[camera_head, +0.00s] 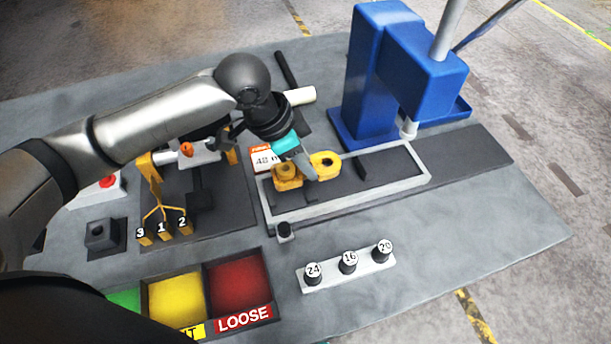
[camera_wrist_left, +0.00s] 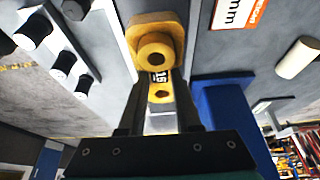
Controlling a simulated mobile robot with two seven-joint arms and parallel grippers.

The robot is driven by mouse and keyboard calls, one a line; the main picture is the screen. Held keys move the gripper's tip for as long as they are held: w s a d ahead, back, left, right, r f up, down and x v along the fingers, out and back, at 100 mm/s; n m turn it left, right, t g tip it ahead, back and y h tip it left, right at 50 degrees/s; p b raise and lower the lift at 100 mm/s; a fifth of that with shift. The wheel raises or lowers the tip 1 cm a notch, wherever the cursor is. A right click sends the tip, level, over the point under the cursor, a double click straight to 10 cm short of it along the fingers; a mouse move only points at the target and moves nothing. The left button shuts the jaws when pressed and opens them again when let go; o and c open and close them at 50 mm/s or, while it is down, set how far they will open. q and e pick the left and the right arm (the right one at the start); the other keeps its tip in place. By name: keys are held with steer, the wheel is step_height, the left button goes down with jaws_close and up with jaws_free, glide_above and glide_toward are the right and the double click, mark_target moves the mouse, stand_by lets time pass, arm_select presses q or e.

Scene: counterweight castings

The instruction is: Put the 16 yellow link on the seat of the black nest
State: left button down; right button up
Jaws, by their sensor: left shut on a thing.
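My left gripper (camera_head: 307,174) is shut on the yellow link (camera_head: 326,160), above the pale-framed tray. In the left wrist view the link (camera_wrist_left: 160,94) shows a 16 label and a hole between the fingers. A yellow piece with a round raised boss (camera_head: 287,172) lies on the other side of the fingers; I cannot tell whether it is part of the link. A dark block with a round hole (camera_head: 102,236) stands at the left, and a small black block (camera_head: 286,232) stands at the tray's front edge. I cannot tell which is the black nest. My right gripper is not in view.
A blue press (camera_head: 370,80) stands behind the tray (camera_head: 345,200). A white strip (camera_head: 350,268) holds black knobs marked 24, 16 and 20. Green, yellow and red bins (camera_head: 240,280) line the front. A yellow branched stand (camera_head: 155,190) with numbered tags is at left.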

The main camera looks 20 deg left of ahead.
mark_target(303, 188)
arm_select(q)
step_height(303, 188, down, 4)
steer(key=shift+b, duration=0.4)
steer(key=shift+s+f, duration=0.15)
steer(key=shift+f, duration=0.2)
steer(key=shift+s+f, duration=0.15)
steer(key=shift+f, duration=0.1)
steer(key=shift+a+f, duration=0.1)
steer(key=shift+f, duration=0.2)
steer(key=c, duration=0.9)
jaws_free()
steer(key=shift+f, duration=0.1)
steer(key=shift+o, duration=1.5)
steer(key=shift+a+r, duration=0.1)
steer(key=shift+r, duration=0.3)
steer(key=v, duration=0.4)
steer(key=p+v, duration=0.1)
steer(key=v, duration=0.3)
steer(key=p+v, duration=0.1)
steer(key=v, duration=0.3)
steer(key=shift+w+d+r, duration=0.25)
steer(key=shift+w+r, duration=0.1)
steer(key=shift+r, duration=0.15)
